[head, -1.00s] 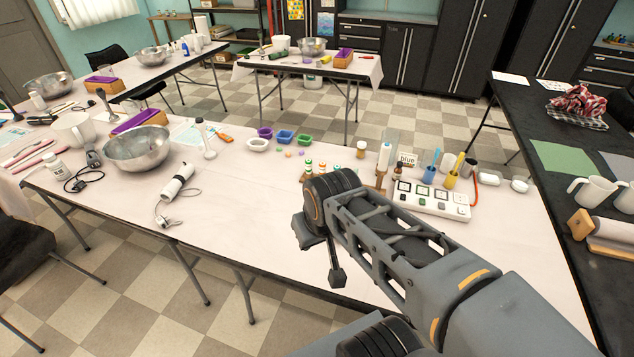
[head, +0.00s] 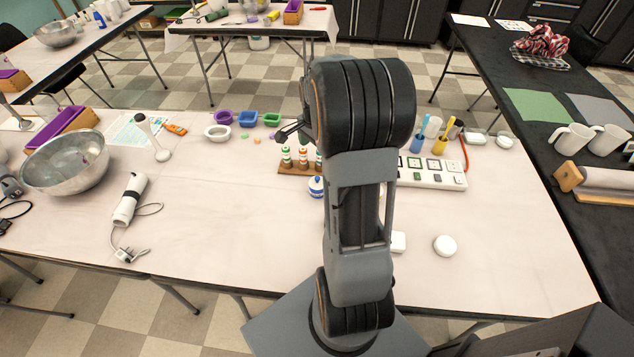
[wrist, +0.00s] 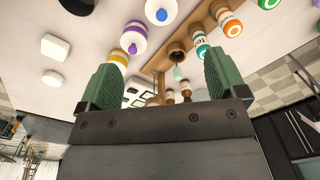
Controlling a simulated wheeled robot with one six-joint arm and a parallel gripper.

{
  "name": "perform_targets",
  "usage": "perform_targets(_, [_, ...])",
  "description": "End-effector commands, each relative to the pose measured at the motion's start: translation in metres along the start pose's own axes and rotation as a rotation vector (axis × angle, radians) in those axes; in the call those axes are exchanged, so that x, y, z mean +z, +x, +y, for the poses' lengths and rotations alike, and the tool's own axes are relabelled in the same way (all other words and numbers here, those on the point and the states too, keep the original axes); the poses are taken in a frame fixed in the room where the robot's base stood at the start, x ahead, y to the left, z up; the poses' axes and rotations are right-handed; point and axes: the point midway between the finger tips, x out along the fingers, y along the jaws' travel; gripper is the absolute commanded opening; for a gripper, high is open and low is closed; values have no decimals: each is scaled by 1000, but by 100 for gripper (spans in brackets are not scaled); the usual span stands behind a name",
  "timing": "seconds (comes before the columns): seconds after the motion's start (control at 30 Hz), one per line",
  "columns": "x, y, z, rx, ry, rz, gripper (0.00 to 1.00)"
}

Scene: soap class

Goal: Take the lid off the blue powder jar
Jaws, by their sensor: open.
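The blue powder jar (head: 317,187) is a small white jar with a blue band, standing on the white table just left of my arm in the head view. What looks like the same jar (wrist: 160,12) shows at the top edge of the wrist view, cut off, with its white top toward the camera. My gripper (wrist: 160,80) is open and empty, its two green fingers apart. No finger touches the blue jar. In the head view, part of the gripper (head: 291,131) shows beside the arm, the rest being hidden.
A purple-banded jar (wrist: 133,37) and a yellow-banded jar (wrist: 118,58) stand near the left finger. A wooden rack of bottles (head: 300,162) stands behind the blue jar. A white button panel (head: 432,172) is to the right.

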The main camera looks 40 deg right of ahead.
Motion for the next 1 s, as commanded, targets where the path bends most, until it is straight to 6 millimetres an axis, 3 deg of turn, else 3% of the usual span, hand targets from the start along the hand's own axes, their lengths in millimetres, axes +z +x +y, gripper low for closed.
perform_targets(0.13, [-10,25,0,16,67,-9,90])
perform_targets(0.4, [-10,72,0,16,71,-9,90])
perform_targets(0.77, [-9,98,0,14,68,-8,90])
perform_targets(1.0, [-6,130,-3,16,69,-9,90])
